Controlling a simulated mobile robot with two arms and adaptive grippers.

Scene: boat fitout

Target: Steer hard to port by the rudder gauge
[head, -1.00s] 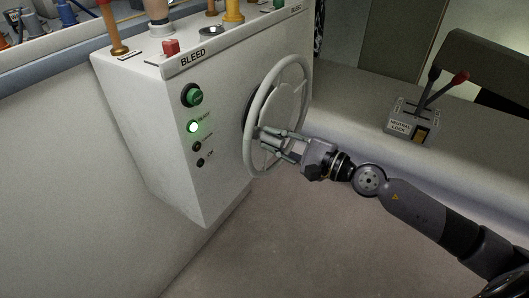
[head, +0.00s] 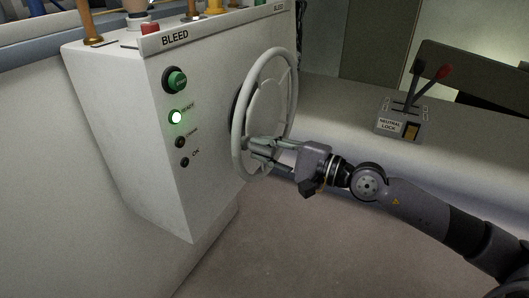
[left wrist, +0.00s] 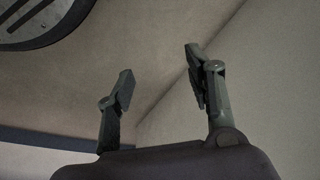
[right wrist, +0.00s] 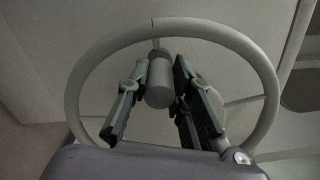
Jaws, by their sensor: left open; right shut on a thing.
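A pale grey steering wheel (head: 293,85) stands on the right side of a white console. My right gripper (head: 254,150) is at the lower near part of the wheel. In the right wrist view the wheel rim (right wrist: 262,72) arches round the fingers, and my right gripper (right wrist: 155,95) is shut on a grey cylindrical knob (right wrist: 160,84) on the wheel. My left gripper (left wrist: 160,85) is open and empty in the left wrist view. The left gripper is outside the head view. I cannot make out a rudder gauge in any view.
The white console (head: 125,130) bears a green button (head: 176,80), a lit green READY lamp (head: 176,117) and two dark lamps below. Levers stand on its top. A NEUTRAL LOCK lever box (head: 401,122) sits on the ledge at right. The floor (head: 290,240) below is clear.

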